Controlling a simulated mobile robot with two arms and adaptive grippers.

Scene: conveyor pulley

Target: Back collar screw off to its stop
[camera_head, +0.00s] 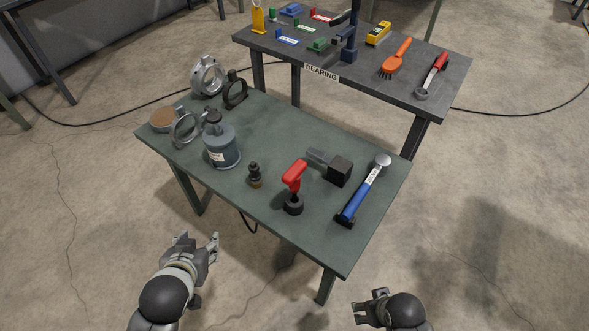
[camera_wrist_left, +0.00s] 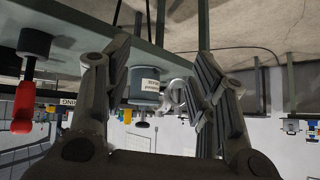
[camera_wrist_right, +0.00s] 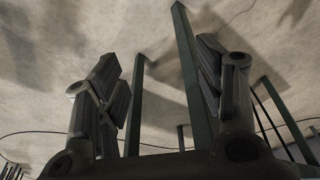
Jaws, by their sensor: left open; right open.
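Three ring-shaped parts are at the far left end of the green table: a silver ring in a housing (camera_head: 207,76), a dark collar-like ring (camera_head: 235,92) and a silver ring (camera_head: 186,127). I cannot tell which is the collar, and its screw is too small to make out. A red-handled tool (camera_head: 294,176) stands upright on the table's near side; it also shows in the left wrist view (camera_wrist_left: 23,105). My left gripper (camera_head: 199,242) is open and empty, off the table's front edge. My right gripper (camera_head: 372,302) is open and empty, further right, below the table's near corner.
The green table (camera_head: 270,130) also holds a grey canister (camera_head: 221,146), a brown-topped tin (camera_head: 162,119), a small dark fitting (camera_head: 255,174), a black block (camera_head: 338,171) and a blue-handled hammer (camera_head: 364,188). Behind it stands a dark bench (camera_head: 345,82) with tools. A cable crosses the floor.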

